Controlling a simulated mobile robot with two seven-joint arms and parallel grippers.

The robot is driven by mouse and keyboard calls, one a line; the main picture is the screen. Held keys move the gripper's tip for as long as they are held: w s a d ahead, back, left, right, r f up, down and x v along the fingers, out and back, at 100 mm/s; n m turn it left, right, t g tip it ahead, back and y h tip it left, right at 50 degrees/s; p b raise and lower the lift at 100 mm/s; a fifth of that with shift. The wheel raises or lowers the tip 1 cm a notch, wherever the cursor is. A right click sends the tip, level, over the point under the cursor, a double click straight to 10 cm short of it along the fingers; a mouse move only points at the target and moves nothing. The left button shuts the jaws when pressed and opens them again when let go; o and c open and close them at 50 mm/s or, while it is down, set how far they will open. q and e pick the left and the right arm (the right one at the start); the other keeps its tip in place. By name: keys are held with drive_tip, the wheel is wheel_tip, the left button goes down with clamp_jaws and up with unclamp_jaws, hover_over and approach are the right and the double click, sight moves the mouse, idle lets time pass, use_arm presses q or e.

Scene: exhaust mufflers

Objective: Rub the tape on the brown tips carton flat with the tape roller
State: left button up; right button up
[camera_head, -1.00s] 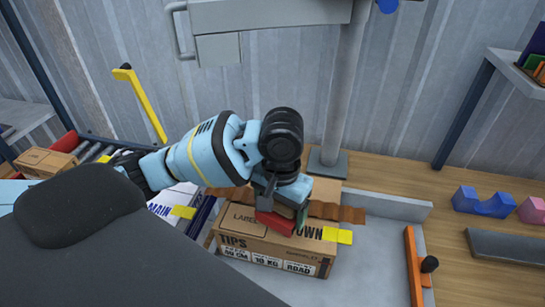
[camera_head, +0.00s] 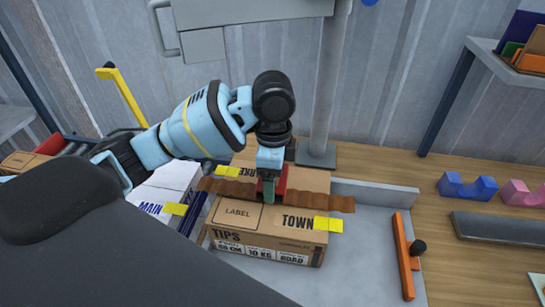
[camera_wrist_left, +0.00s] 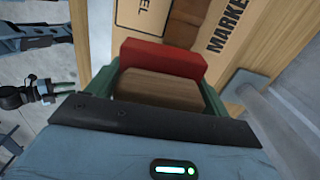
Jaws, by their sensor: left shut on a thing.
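The brown TIPS carton (camera_head: 265,241) sits on a grey bench plate, with a wavy brown tape strip (camera_head: 318,201) across its top and past both sides. My left gripper (camera_head: 268,192) is over the middle of this strip, shut on the tape roller, whose red part (camera_head: 283,178) shows behind the fingers. In the left wrist view, the roller's red block (camera_wrist_left: 160,58) and wooden handle (camera_wrist_left: 160,86) sit between green fingers. Part of the tape (camera_wrist_left: 190,22) shows beyond. I cannot tell whether the roller touches the tape.
A white MAIN carton (camera_head: 165,190) stands left of the TIPS carton. An orange bar with a black knob (camera_head: 403,255) is on the right of the plate. A grey post (camera_head: 325,100) rises behind. Blue (camera_head: 467,187) and pink (camera_head: 520,193) blocks lie on the right.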

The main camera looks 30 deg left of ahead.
use_arm(q)
drive_tip(key=m, duration=0.1)
drive_tip(key=w+r+m, duration=0.1)
drive_tip(key=m, duration=0.3)
drive_tip(key=shift+w+a+r, duration=0.2)
drive_tip(key=shift+a+r, duration=0.15)
drive_tip(key=m, duration=0.3)
drive_tip(key=w+r+m, duration=0.1)
drive_tip(key=shift+a, duration=0.25)
drive_tip(key=shift+f, duration=0.15)
